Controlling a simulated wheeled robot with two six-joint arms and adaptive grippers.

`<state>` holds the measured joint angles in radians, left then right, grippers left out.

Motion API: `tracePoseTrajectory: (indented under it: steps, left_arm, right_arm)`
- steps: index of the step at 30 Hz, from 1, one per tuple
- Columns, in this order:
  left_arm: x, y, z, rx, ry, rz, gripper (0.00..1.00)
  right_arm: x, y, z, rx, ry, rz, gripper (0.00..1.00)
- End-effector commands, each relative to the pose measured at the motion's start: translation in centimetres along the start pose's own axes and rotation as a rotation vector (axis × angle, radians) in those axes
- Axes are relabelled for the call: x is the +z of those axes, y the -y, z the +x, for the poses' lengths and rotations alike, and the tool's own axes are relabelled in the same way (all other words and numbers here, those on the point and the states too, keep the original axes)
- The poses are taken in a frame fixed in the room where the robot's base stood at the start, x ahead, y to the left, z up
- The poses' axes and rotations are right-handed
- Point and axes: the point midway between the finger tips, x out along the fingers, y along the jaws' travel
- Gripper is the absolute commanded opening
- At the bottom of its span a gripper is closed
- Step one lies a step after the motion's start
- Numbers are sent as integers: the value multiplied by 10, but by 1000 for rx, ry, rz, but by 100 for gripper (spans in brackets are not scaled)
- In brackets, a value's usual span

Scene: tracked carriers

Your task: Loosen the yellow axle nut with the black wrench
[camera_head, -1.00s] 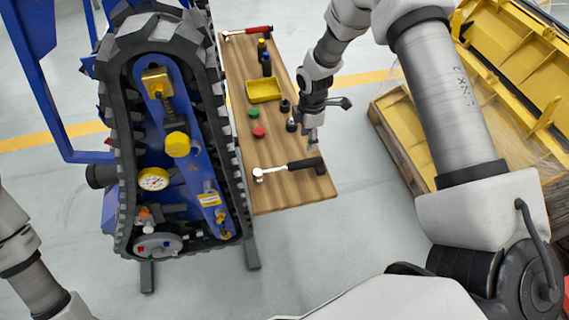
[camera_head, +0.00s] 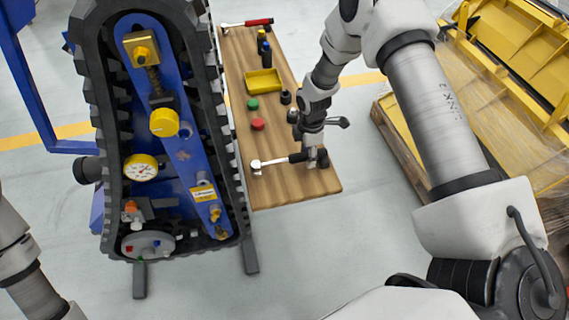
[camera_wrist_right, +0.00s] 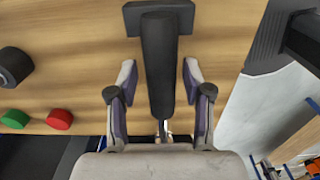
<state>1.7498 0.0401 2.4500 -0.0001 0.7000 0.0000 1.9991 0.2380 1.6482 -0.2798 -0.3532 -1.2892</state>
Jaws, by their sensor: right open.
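The black-handled wrench (camera_head: 273,162) lies across the near end of the wooden table, its silver head pointing left. My right gripper (camera_head: 312,162) is over its handle and hides part of it. In the right wrist view the black handle (camera_wrist_right: 159,75) lies between the open fingers of my right gripper (camera_wrist_right: 160,84), with a gap on each side. On the blue track frame are a yellow round cap (camera_head: 163,122) and a yellow block with a nut-like part (camera_head: 140,49); I cannot tell for sure which is the axle nut. My left gripper is out of view.
The tracked carrier (camera_head: 88,140) stands left of the table (camera_head: 290,190). On the table are a red-handled tool (camera_head: 247,23), a yellow tray (camera_head: 264,81), a green cap (camera_head: 252,104), a red cap (camera_head: 257,124) and small bottles. A yellow pallet load (camera_head: 500,90) is at right.

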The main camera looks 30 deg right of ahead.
Motion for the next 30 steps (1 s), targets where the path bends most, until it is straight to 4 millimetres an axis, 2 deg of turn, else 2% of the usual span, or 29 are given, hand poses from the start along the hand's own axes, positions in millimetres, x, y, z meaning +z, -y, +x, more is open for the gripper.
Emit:
tracePoseTrajectory:
  steps: [2,5,6,7,14,30]
  left_arm:
    - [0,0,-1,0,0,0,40]
    - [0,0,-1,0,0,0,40]
    - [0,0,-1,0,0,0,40]
    - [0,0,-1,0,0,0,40]
    - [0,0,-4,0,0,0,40]
    - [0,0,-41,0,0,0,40]
  right_arm:
    - [0,0,-1,0,0,0,50]
    - [0,0,-1,0,0,0,18]
    - [0,0,-1,0,0,0,4]
    - [0,0,-1,0,0,0,0]
    - [0,0,-5,1,0,0,0]
    - [0,-1,-57,2,-1,1,0]
